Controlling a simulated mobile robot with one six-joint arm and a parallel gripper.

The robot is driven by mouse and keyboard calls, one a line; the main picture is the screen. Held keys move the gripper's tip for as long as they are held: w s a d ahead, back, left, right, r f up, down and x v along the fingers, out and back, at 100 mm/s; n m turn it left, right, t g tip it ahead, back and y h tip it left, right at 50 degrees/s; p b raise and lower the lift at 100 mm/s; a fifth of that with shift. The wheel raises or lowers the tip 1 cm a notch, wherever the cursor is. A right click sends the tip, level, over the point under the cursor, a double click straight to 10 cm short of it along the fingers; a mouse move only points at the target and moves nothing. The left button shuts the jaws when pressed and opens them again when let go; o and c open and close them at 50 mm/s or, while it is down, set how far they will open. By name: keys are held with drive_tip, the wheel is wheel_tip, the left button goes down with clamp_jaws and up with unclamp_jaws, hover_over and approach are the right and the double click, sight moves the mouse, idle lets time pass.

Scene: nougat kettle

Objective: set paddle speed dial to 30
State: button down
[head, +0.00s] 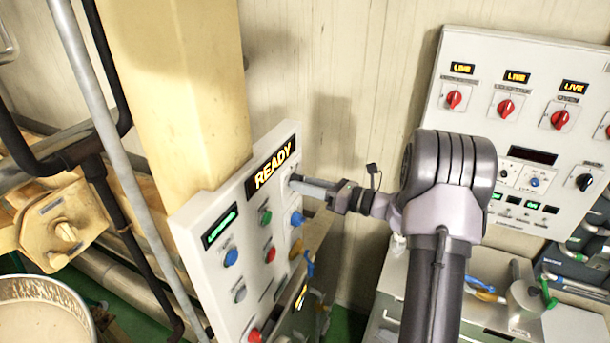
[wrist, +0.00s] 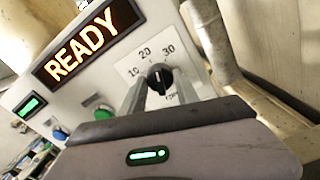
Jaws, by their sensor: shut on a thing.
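The paddle speed dial is a black knob (wrist: 159,76) on a white scale plate marked 10, 20 and 30 in the wrist view. A short pale line on the knob points up, roughly between 20 and 30; its exact setting is hard to read. My gripper (wrist: 160,88) is shut on the knob, one finger on each side. In the head view my gripper (head: 294,182) reaches from the right to the upper right part of the grey control panel (head: 205,275), and hides the knob there.
The panel's READY display (head: 271,164) sits left of the dial, with a green-lit display (head: 220,227) and several coloured buttons below. A second panel (head: 455,130) with red knobs stands at right. A yellow column (head: 185,90) rises behind the control panel.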

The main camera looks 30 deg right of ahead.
drive_tip(key=shift+m+p, duration=2.3)
drive_tip(key=shift+m, duration=0.9)
drive_tip(key=c, duration=0.9)
unclamp_jaws()
drive_tip(key=b+v, duration=0.2)
drive_tip(key=v, duration=1.5)
drive_tip(key=shift+s+d, duration=0.2)
